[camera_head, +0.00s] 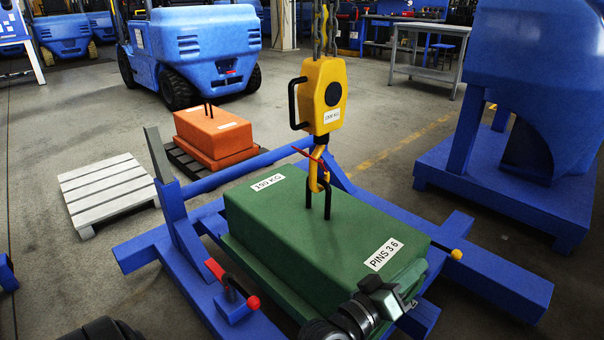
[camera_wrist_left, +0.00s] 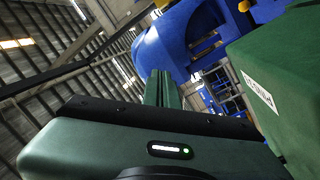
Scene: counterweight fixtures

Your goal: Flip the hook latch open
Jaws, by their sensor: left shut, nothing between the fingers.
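A yellow hook (camera_head: 315,168) hangs under a yellow hoist block (camera_head: 322,95) and passes through the black lifting loop of the green weight (camera_head: 310,230). A thin red latch (camera_head: 311,155) lies slanted across the upper part of the hook. Whether it closes the hook's mouth is too small to tell. My left gripper (camera_head: 390,297) is at the weight's front right side, low and well below the hook. Its fingers (camera_wrist_left: 160,88) are together and empty in the left wrist view, where the green weight (camera_wrist_left: 270,75) shows at right but not the hook. My right gripper is not in view.
The weight sits in a blue frame (camera_head: 190,235) with a red-knobbed lever (camera_head: 252,302) at front and a yellow knob (camera_head: 456,254) at right. An orange weight (camera_head: 213,135) and a pale pallet (camera_head: 115,190) stand behind left. A large blue machine (camera_head: 540,80) is at right.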

